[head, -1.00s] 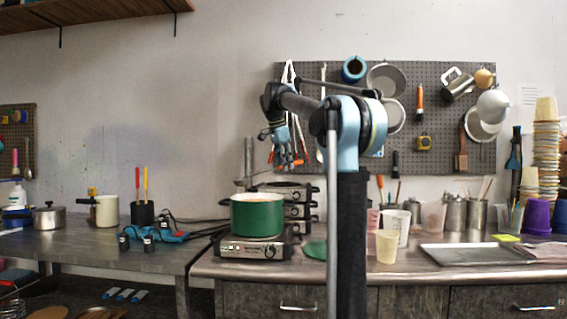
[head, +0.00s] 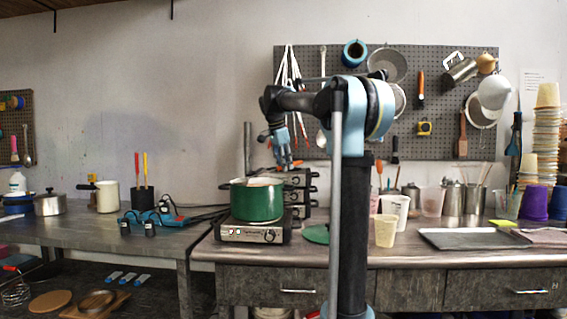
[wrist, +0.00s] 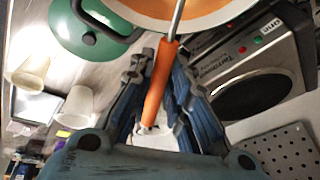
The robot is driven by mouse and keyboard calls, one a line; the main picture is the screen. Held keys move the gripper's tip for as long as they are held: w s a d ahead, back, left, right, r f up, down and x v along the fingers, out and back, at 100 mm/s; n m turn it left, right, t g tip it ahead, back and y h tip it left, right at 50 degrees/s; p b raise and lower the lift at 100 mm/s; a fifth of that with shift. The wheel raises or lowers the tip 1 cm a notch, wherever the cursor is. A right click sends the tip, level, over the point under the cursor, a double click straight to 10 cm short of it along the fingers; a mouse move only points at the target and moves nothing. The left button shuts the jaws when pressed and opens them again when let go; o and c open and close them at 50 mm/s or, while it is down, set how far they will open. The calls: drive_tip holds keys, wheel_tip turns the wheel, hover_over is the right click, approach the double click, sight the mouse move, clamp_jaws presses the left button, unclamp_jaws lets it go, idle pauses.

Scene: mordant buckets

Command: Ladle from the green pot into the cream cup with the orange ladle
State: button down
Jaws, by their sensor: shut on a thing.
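The green pot (head: 257,203) stands on a hot plate, open, with its light rim facing up. My gripper (head: 284,160) is above the pot's right side, fingers pointing down. In the wrist view, my gripper (wrist: 157,75) is shut on the handle of the orange ladle (wrist: 154,90). The ladle's metal shaft runs up towards the pot (wrist: 185,14), whose inside looks orange-brown. The ladle's bowl is out of view. The cream cup (head: 386,231) stands upright on the counter to the right, beyond my arm column. It also shows in the wrist view (wrist: 30,72).
A green lid (head: 316,234) lies right of the hot plate (head: 252,234). A whitish cup (head: 398,207) stands just behind the cream cup. A metal tray (head: 470,239) lies farther right. More burners stand behind the pot, and a pegboard with tools hangs on the wall.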

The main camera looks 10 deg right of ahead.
drive_tip(key=shift+f, duration=1.55)
drive_tip(key=shift+r, duration=3.95)
drive_tip(key=shift+r+g+y, duration=0.3)
drive_tip(key=shift+r+y, duration=0.6)
drive_tip(key=shift+r, duration=0.05)
